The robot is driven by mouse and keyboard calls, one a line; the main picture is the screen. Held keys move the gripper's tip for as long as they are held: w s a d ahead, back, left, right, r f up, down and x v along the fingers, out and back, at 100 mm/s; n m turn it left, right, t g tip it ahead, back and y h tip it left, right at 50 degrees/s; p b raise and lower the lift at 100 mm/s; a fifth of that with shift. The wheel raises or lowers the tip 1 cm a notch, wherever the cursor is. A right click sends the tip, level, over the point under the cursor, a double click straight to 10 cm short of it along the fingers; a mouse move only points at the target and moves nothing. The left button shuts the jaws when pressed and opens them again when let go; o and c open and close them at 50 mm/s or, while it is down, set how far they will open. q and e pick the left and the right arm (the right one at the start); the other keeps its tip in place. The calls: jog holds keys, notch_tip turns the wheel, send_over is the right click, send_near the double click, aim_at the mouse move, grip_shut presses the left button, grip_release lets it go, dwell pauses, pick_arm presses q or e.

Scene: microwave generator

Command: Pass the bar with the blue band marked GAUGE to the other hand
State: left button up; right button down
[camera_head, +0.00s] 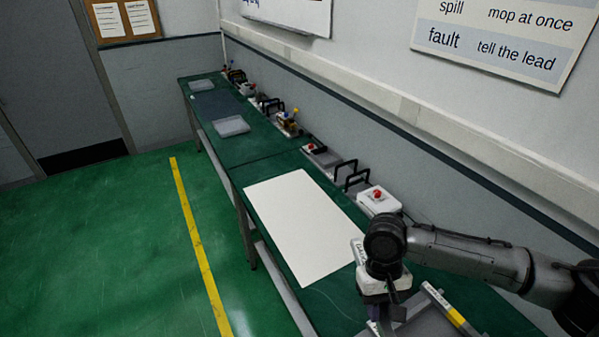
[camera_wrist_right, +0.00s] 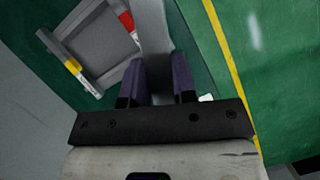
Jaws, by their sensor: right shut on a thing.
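My right gripper (camera_head: 386,325) points down near the bottom of the head view, over the front of the bench. In the right wrist view its two purple fingers (camera_wrist_right: 159,80) are shut on a grey bar (camera_wrist_right: 153,35). The bar runs up out of the picture between the fingers. No blue band or GAUGE mark can be read on the visible part; the fingers hide some of it. My left gripper is in neither view.
A grey tray (camera_head: 418,321) lies beside the gripper, with a yellow-banded bar (camera_head: 450,310) at its edge. A red band (camera_wrist_right: 126,21) shows in the wrist view. A white sheet (camera_head: 302,226) covers clear bench. A red-button box (camera_head: 378,202) stands along the wall.

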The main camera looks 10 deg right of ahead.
jog(key=a+v, duration=0.1)
jog(key=v, duration=0.7)
jog(key=s+r+p, duration=0.8)
jog(key=r+p, duration=0.4)
jog(key=p, duration=0.4)
jog(key=shift+s+r, duration=0.25)
jog(key=shift+s, duration=0.15)
